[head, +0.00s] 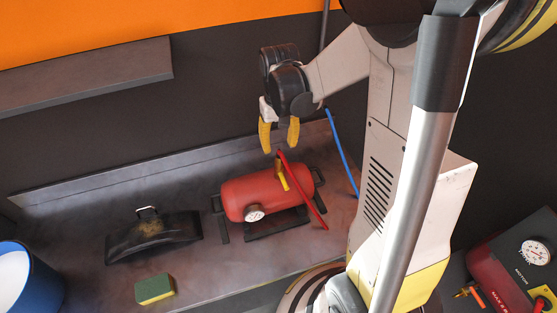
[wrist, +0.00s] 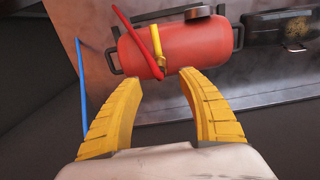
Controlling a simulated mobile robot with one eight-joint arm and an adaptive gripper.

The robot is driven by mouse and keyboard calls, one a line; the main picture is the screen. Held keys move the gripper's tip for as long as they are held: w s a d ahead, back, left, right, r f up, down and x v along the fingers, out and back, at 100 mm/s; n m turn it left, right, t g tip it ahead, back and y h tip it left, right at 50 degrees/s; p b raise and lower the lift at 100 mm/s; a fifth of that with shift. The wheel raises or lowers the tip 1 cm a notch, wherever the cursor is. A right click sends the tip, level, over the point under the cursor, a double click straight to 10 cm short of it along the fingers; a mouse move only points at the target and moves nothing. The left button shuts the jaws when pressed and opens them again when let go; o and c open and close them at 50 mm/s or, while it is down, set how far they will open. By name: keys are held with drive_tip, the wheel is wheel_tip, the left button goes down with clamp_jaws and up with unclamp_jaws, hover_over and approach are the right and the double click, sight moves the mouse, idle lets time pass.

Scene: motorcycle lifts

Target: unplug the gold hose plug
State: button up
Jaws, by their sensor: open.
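A red tank (head: 248,194) lies on its side on the bench, with a yellow-gold plug piece (head: 283,176) standing at its top. A red hose (head: 308,196) runs from that piece down over the tank to the bench. In the wrist view the gold piece (wrist: 156,52) lies across the tank beside the red hose (wrist: 138,40). My gripper (head: 279,137) is open and empty, above the tank and apart from it. In the wrist view, my yellow fingers (wrist: 160,82) point toward the tank, with the gold piece just beyond the gap between them.
A black case-like object (head: 150,240), a green-and-yellow sponge (head: 154,289) and a blue bucket (head: 40,285) are to the left. A second red unit (head: 497,270) with a gauge and small brass-coloured fitting is at lower right.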

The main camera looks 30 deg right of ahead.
sight(279, 163)
wheel_tip(279, 163, down, 9)
drive_tip(key=b, duration=0.7)
drive_tip(key=shift+r, duration=0.1)
idle(1.1)
clamp_jaws()
drive_tip(key=shift+r, duration=0.1)
drive_tip(key=shift+r+p, duration=2)
drive_tip(key=shift+r, duration=0.95)
